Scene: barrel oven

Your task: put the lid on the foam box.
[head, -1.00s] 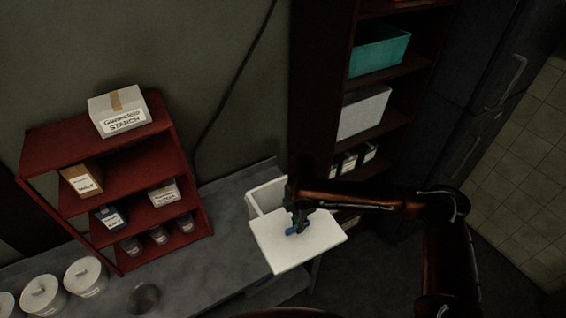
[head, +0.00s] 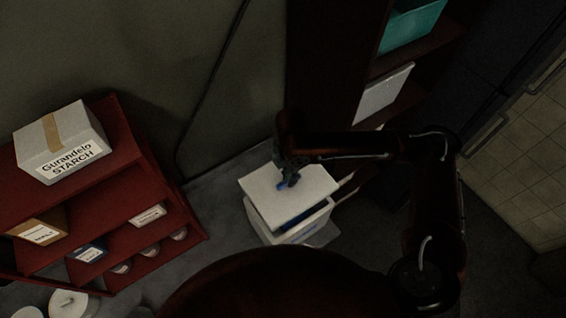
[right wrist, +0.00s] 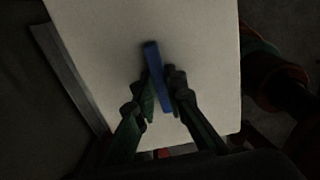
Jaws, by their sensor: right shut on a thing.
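The white lid (head: 318,184) has a blue handle (right wrist: 154,62) on its top. My right gripper (head: 287,180) is shut on this handle, with one finger on each side of it in the right wrist view (right wrist: 161,84). The white foam box (head: 302,229) stands on the grey counter, under the lid. The lid covers most of the box opening. A dark blue gap shows between the lid and the box's near right rim, so the lid does not lie flush there. The far side of the box is hidden by the lid. My left gripper is not in view.
A red shelf (head: 120,160) with a white starch box (head: 62,142) and several small packages stands at the left. A dark tall shelf with a teal bin (head: 412,25) and a white bin (head: 384,95) stands behind my right arm. Bare counter (head: 215,195) lies left of the foam box.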

